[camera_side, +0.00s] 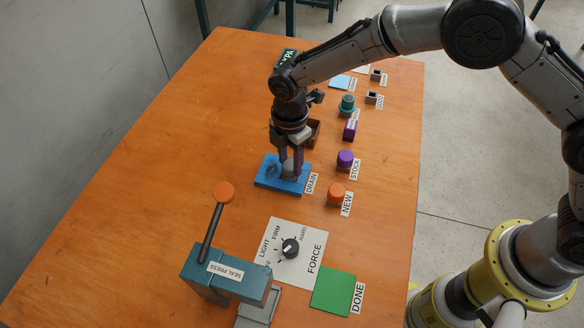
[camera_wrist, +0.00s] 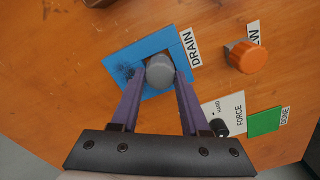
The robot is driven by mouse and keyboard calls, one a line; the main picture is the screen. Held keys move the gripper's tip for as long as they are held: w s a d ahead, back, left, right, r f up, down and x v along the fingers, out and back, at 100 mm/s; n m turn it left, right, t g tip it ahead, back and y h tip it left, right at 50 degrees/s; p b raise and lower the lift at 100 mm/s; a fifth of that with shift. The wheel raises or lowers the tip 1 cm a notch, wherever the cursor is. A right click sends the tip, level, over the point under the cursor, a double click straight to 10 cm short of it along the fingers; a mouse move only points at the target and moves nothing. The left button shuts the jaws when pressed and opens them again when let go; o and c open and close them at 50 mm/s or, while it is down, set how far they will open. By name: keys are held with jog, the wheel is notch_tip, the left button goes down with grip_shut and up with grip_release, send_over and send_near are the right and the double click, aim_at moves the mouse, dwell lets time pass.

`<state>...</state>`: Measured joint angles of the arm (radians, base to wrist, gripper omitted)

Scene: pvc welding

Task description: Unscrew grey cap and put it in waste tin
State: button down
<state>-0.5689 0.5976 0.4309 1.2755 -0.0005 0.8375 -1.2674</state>
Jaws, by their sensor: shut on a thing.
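The grey cap (camera_wrist: 159,72) is round and sits over the blue drain block in the wrist view. It also shows between my fingers in the side view (camera_side: 288,169). My gripper (camera_wrist: 160,78) points down with its two purple fingers shut on the cap's sides. The blue block (camera_side: 269,181) lies flat on the table beside the DRAIN label. A dark speckled patch (camera_wrist: 130,73) shows on the block left of the cap. What is under the cap is hidden. I cannot make out a waste tin for certain; a brown open container (camera_side: 314,131) stands partly behind my gripper.
An orange-capped piece (camera_side: 336,193) by NEW and a purple-capped one (camera_side: 345,159) by STOCK stand to the right. The seal press (camera_side: 226,272), force dial (camera_side: 290,248) and green DONE pad (camera_side: 333,292) are nearer the front. The table's left side is clear.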

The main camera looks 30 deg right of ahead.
jog(key=shift+r, duration=0.5)
jog(key=shift+r, duration=0.8)
dwell(1.0)
jog(key=shift+r+n, duration=0.2)
jog(key=shift+n, duration=0.1)
jog(key=w+d+r, duration=0.4)
jog(key=w+d, duration=0.5)
jog(key=w, duration=0.1)
jog(key=shift+s+d+f, duration=0.1)
jog(key=shift+f, duration=2.15)
